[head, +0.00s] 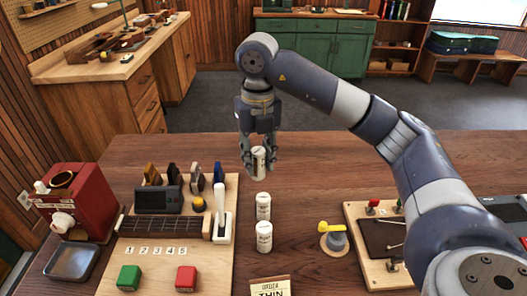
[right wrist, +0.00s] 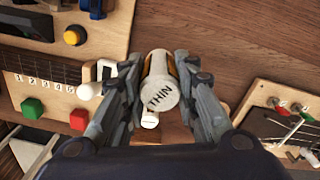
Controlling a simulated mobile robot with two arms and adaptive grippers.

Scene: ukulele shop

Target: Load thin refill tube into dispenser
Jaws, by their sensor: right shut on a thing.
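My right gripper (head: 258,150) is shut on a white refill tube (head: 258,163) and holds it above the wooden table. In the right wrist view the held tube (right wrist: 161,88) sits between both fingers, with "THIN" on its end. Two other white tubes (head: 263,206) (head: 264,237) stand on the table below and nearer; their labels are too small to read. A red box with a round opening on top and a white spout (head: 78,200), apparently the dispenser, stands at the far left, apart from the gripper. My left gripper is not in view.
A wooden board (head: 140,262) with a fretboard, switch lever, and green and red buttons lies between dispenser and tubes. A grey tray (head: 72,262) sits before the dispenser. An order card (head: 270,289) reads "THIN". The table's back middle is clear.

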